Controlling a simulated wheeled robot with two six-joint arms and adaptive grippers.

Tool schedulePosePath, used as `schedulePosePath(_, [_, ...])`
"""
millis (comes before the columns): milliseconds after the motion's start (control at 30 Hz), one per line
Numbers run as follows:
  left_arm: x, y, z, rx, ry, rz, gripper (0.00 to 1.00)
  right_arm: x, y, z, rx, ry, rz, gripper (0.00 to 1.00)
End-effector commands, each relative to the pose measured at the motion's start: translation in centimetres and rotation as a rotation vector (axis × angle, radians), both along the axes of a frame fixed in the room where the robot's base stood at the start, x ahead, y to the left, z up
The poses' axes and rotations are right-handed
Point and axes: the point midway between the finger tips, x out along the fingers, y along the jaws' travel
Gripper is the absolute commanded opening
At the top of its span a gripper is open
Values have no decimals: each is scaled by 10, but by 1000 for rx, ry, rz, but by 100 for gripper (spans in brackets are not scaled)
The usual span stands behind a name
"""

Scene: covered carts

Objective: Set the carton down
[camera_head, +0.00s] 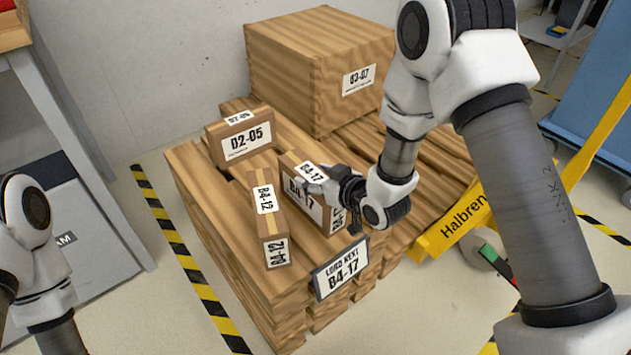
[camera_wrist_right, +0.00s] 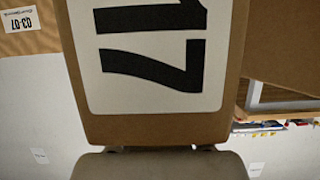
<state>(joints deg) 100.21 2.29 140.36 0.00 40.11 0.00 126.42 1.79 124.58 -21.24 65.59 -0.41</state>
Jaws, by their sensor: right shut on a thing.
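The carton labelled B4-17 (camera_head: 290,164) is brown with white labels and is at the front of the wooden pallet stack (camera_head: 180,158). My right gripper (camera_head: 328,186) is shut on it from the right. I cannot tell whether its underside touches the boards. In the right wrist view the carton (camera_wrist_right: 229,60) fills the middle, with a large "17" on its label. A sign reading LOAD NEXT B4-17 (camera_head: 340,268) is on the stack's front edge. My left arm shows at the left edge, but its gripper is out of view.
Carton B4-12 (camera_head: 270,222) stands just left of B4-17, and carton 02-05 (camera_head: 240,140) lies behind it. A large wooden crate 03-07 (camera_head: 300,75) stands at the back. A yellow pallet truck (camera_head: 450,222) is at the right. Bare boards lie right of my gripper.

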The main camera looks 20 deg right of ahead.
Motion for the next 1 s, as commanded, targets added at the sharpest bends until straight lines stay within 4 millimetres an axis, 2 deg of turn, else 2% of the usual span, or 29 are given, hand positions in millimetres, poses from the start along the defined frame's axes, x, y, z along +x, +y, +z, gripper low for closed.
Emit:
schedulePosePath(267, [0, 0, 0, 0, -1, 0, 85, 0, 0, -2, 0, -1, 0, 0])
schedulePosePath(300, [0, 0, 0, 0, -1, 0, 85, -1, 0, -2, -1, 2, 0, 74])
schedulePosePath(333, [0, 0, 0, 0, -1, 0, 85, -1, 0, -2, -1, 2, 0, 85])
schedulePosePath(733, [0, 0, 4, 0, -1, 0, 85, -3, -1, 3, 1, 3, -1, 85])
schedulePosePath(867, [0, 0, 11, 0, -1, 0, 85, -22, -8, 13, 2, 6, -3, 85])
schedulePosePath(1000, [0, 0, 22, 0, -1, 0, 85, -54, -20, 29, 5, 6, -4, 85])
